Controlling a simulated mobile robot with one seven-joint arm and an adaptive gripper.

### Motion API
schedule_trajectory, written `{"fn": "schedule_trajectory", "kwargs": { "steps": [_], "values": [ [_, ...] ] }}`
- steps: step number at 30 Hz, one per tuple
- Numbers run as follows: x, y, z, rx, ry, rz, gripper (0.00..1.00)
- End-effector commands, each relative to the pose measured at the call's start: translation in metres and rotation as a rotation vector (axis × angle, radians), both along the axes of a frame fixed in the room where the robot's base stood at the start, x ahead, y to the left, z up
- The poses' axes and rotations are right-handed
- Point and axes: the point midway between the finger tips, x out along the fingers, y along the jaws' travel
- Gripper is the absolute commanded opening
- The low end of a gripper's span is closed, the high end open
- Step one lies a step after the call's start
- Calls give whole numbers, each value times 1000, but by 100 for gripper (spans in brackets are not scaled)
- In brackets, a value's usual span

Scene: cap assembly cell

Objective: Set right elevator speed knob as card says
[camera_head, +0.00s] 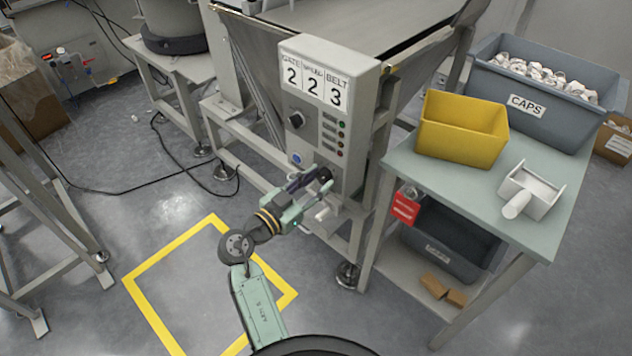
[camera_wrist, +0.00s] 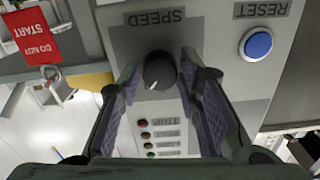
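The dark round speed knob (camera_wrist: 159,70) sits on the grey panel, with a "SPEED" label beside it that reads upside down in the wrist view. Its white pointer mark aims to the lower left there. My gripper (camera_wrist: 160,72) is open, with one finger on each side of the knob; small gaps show between pads and knob. In the head view, my gripper (camera_head: 312,180) is at the lower part of the panel, by the knob (camera_head: 325,174).
Another black knob (camera_head: 296,118) and a blue reset button (camera_head: 297,159) are on the panel, with several small lights (camera_head: 341,138). A red "DO NOT START" tag (camera_head: 405,207) hangs to the right. A green table (camera_head: 470,190) holds a yellow bin (camera_head: 462,130).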

Motion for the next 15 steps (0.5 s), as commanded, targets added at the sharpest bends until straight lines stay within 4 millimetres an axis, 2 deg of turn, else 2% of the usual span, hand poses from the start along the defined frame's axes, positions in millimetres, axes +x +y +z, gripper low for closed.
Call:
{"fn": "schedule_trajectory", "kwargs": {
  "steps": [2, 12, 15],
  "values": [
    [0, 0, 0, 0, 0, 0, 24],
    [0, 0, 0, 0, 0, 0, 2],
    [0, 0, 0, -1, 1, 0, 1]
  ]
}}
